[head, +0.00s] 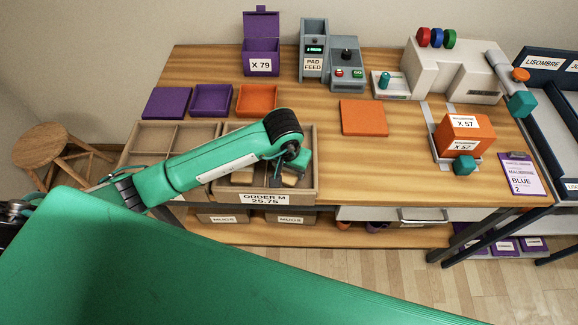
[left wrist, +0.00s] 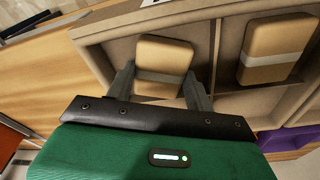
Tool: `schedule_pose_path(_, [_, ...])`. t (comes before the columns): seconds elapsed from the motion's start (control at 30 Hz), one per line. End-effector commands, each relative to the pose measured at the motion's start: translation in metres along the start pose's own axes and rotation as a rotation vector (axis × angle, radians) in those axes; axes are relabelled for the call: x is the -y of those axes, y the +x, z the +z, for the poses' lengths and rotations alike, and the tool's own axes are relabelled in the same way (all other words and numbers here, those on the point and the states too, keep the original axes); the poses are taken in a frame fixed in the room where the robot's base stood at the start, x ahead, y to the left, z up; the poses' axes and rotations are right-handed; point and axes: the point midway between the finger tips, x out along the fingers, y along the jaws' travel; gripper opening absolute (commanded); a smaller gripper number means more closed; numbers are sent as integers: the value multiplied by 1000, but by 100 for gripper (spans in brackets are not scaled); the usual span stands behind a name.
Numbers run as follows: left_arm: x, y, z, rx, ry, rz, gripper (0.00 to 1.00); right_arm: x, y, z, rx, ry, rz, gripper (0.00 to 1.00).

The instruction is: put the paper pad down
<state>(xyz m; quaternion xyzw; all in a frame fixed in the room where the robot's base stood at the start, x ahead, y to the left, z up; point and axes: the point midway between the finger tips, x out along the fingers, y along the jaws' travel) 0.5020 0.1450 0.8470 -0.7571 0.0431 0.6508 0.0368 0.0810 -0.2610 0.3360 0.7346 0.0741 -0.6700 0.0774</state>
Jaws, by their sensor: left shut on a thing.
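My left gripper (left wrist: 160,85) is shut on a tan paper pad (left wrist: 164,54) with a pale band across it. The pad is within one compartment of the cardboard order tray (left wrist: 212,45); I cannot tell whether it touches the floor of it. A second banded tan pad (left wrist: 276,48) lies in the neighbouring compartment, past a divider. In the head view the left gripper (head: 292,172) points down into the tray marked ORDER M (head: 316,182), and my arm hides part of it. My right gripper is not in view.
Behind stand the pad feed (head: 313,50) and a purple box (head: 261,45). The press (head: 450,75), with an orange box (head: 460,133) before it, is at the right. Open trays (head: 256,99) line the tray's back.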

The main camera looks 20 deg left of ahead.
Motion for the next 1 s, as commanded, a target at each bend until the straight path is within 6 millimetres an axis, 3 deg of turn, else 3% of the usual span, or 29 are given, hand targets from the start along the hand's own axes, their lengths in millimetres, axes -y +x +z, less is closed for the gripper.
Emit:
schedule_pose_path(0.1, [0, 5, 1, 0, 1, 0, 32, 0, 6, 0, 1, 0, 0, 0])
schedule_pose_path(0.13, [0, 3, 0, 0, 1, 0, 59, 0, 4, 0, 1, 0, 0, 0])
schedule_pose_path(0.2, [0, 2, 0, 0, 0, 0, 73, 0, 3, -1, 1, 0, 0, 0])
schedule_pose_path(0.23, [0, 2, 0, 0, 0, 0, 75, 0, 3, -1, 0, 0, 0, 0])
schedule_pose_path(0.67, [0, -6, -1, -3, 0, 0, 75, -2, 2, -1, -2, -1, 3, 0])
schedule_pose_path(1.0, [0, -69, -2, -6, 2, -1, 75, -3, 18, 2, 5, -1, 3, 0])
